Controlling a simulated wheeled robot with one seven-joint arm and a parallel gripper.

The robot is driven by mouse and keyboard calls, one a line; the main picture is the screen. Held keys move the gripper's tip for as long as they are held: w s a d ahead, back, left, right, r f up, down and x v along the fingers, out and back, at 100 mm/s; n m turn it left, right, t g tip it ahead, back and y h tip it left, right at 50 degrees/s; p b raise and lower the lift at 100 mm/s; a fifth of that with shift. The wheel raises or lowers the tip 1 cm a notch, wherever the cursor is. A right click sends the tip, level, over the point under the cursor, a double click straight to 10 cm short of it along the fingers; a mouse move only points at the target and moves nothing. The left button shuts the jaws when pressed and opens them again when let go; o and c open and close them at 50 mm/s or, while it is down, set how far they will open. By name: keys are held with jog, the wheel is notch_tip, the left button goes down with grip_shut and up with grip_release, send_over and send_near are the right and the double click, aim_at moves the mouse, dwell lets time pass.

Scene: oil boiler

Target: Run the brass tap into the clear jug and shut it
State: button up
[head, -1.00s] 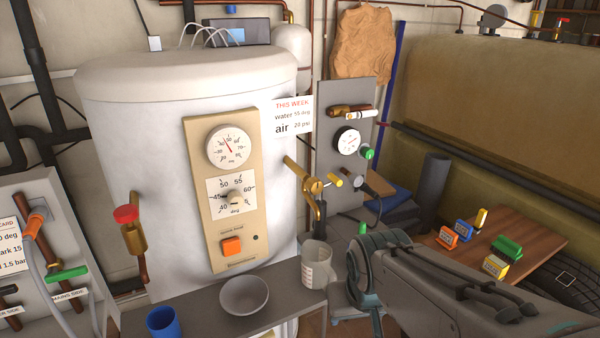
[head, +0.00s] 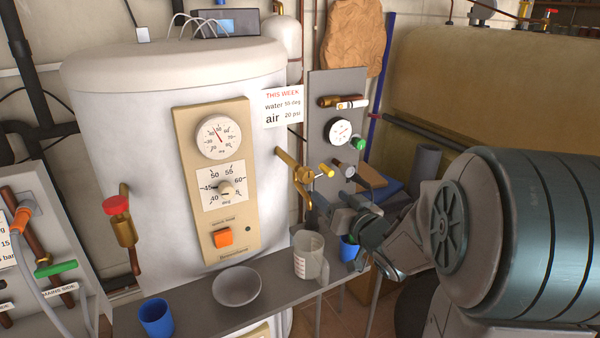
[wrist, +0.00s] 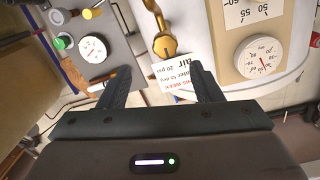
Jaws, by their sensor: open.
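In the wrist view my gripper (wrist: 163,85) is open and empty, with the brass tap (wrist: 164,46) showing beyond and between the fingers, not gripped.
On the shelf (head: 205,305) stand a white bowl (head: 238,287) and a blue cup (head: 157,317). A red-topped valve (head: 118,210) is on the boiler's left. A grey panel (head: 323,145) with gauge and green knob stands behind the tap. The large tank (head: 490,90) fills the right.

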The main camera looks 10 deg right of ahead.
aim_at(303, 172)
jog(key=shift+y, duration=0.4)
jog(key=x, duration=0.9)
jog(key=p+x, duration=0.1)
jog(key=x, duration=0.3)
jog(key=shift+w+a+r, duration=0.2)
jog(key=shift+w+r, duration=0.05)
jog(key=shift+w, duration=0.15)
jog(key=shift+f, duration=0.1)
jog(key=c, duration=1)
